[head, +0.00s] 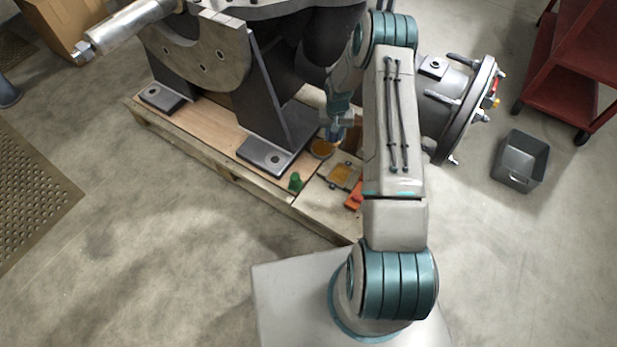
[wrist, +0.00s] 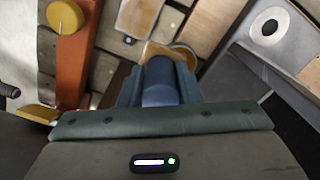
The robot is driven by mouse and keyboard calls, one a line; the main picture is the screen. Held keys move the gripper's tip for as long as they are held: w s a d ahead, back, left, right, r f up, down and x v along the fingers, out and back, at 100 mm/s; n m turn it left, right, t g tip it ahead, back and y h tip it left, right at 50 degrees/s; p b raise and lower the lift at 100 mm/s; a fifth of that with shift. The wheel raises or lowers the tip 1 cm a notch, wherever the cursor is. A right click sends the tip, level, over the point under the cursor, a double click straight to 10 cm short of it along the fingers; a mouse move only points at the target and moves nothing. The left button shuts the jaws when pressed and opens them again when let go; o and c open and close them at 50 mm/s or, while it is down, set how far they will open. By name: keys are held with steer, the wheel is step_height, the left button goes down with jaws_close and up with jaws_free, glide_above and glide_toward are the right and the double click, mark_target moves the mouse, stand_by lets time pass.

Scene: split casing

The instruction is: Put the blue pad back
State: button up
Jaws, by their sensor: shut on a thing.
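The blue pad (wrist: 160,82) shows in the wrist view as a dark blue rounded body between the two fingers. My gripper (wrist: 158,75) is shut on it. In the head view my gripper (head: 336,122) hangs over the wooden pallet, with a bit of the blue pad (head: 334,135) at its lower end. Just beyond the pad in the wrist view is an amber-bottomed round recess (wrist: 168,52); it shows in the head view as a round amber spot (head: 321,149) below the gripper. I cannot tell whether the pad touches anything beneath it.
A square plate with an amber middle (head: 344,176), an orange-red piece (head: 354,196) and a green piece (head: 295,182) are on the pallet (head: 312,206). The dark casing stand (head: 265,155) rises close to the left. A grey bin (head: 521,160) stands on the floor at right.

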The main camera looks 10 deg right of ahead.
step_height(320, 180, down, 5)
steer(key=w+d+b, duration=0.2)
steer(key=d+b, duration=0.1)
steer(key=shift+m, duration=0.4)
steer(key=a+f+b, duration=0.1)
steer(key=a+f, duration=0.1)
steer(key=a, duration=0.2)
steer(key=s+a+f+b, duration=0.1)
steer(key=a+f, duration=0.1)
steer(key=a, duration=0.1)
steer(key=a+f+b, duration=0.2)
steer(key=a, duration=0.2)
steer(key=shift+s+a+f, duration=0.15)
steer(key=shift+a+f, duration=0.05)
steer(key=shift+a, duration=0.1)
steer(key=shift+f+b, duration=1)
steer(key=shift+f, duration=0.9)
steer(key=shift+f, duration=0.15)
steer(key=o, duration=0.9)
